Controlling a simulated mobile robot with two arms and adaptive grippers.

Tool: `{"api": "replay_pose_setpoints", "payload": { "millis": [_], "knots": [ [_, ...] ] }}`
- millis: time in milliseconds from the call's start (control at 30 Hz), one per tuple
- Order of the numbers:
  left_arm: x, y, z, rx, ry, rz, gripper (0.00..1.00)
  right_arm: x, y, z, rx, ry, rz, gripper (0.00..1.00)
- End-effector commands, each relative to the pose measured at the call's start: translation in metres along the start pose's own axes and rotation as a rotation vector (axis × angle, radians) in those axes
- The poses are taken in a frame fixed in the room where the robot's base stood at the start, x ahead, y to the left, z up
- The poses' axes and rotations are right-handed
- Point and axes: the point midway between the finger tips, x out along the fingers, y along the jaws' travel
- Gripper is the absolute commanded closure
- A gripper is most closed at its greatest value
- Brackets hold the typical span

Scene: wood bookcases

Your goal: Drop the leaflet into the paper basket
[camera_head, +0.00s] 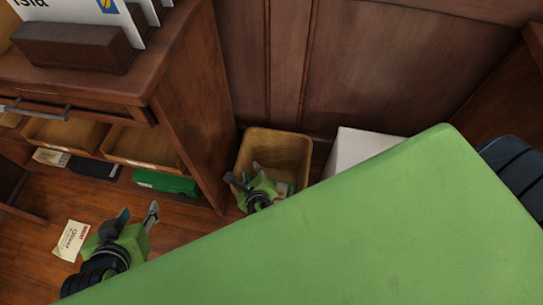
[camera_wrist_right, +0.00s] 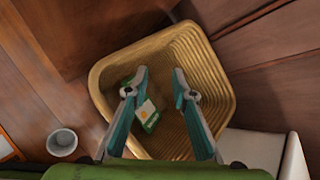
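The wicker paper basket (camera_head: 296,150) stands on the floor against the wood panelling. It also fills much of the right wrist view (camera_wrist_right: 108,75). A small green and white leaflet (camera_wrist_right: 148,113) shows inside the basket, seen between my right fingers; whether it rests on the bottom I cannot tell. My right gripper (camera_wrist_right: 160,80) is over the basket with its fingers apart and nothing between the tips; it also shows in the head view (camera_head: 246,178). My left gripper (camera_head: 138,214) is open and empty above the floor at left.
A cream paper (camera_head: 70,240) with print lies on the floor left of my left gripper. A white box (camera_head: 358,147) stands right of the basket. A wooden cabinet (camera_head: 195,110) stands left of it. A pale cup (camera_wrist_right: 62,143) is on the floor.

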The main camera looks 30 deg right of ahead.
Motion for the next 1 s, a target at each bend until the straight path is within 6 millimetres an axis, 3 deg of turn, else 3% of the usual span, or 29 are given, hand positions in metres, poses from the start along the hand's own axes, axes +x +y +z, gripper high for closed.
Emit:
{"api": "replay_pose_setpoints", "payload": {
  "millis": [233, 367, 800, 1000],
  "knots": [
    [0.000, 0.000, 0.000, 0.000, 0.000, 0.000, 0.60, -0.002, 0.000, 0.000, 0.000, 0.000, 0.000, 0.76],
    [0.000, 0.000, 0.000, 0.000, 0.000, 0.000, 0.60, -0.013, 0.001, -0.001, -0.001, 0.000, 0.001, 0.76],
    [0.000, 0.000, 0.000, 0.000, -0.001, 0.000, 0.60, -0.098, 0.001, -0.001, 0.000, 0.000, 0.002, 0.76],
    [0.000, 0.000, 0.000, 0.000, -0.001, 0.000, 0.60, -0.117, 0.000, -0.001, 0.000, 0.001, 0.000, 0.76]
  ]
}}
